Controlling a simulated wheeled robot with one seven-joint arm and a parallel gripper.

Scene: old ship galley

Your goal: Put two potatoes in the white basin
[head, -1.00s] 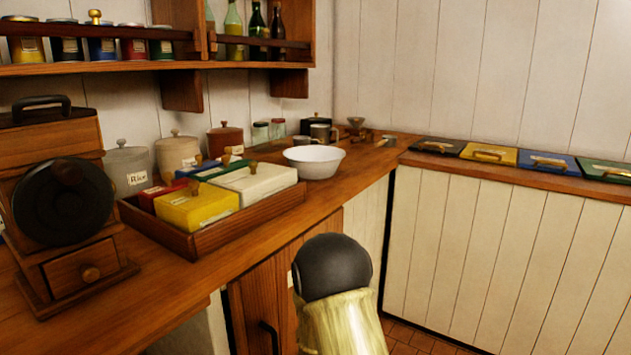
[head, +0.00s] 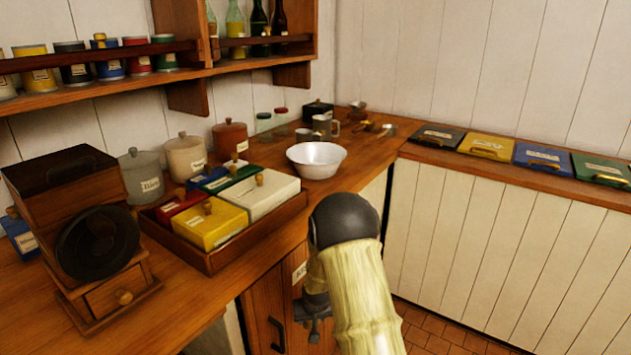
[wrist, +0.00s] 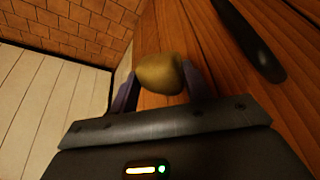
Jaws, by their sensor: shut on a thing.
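My gripper (wrist: 158,84) is shut on a brown, rounded potato (wrist: 160,73), held between its two fingers in the wrist view. The white basin (head: 317,160) stands upright on the wooden counter in the head view, behind the tray of boxes. No potato shows in the visible part of its inside. My arm hangs in front of the counter, lower and nearer than the basin. The potato cannot be made out in the head view. No second potato is in view.
A wooden tray (head: 207,262) of coloured lidded boxes stands left of the basin. A wooden grinder (head: 92,240) stands at the near left. Mugs and jars crowd behind the basin. A dark handle (wrist: 250,40) shows beside the held potato in the wrist view.

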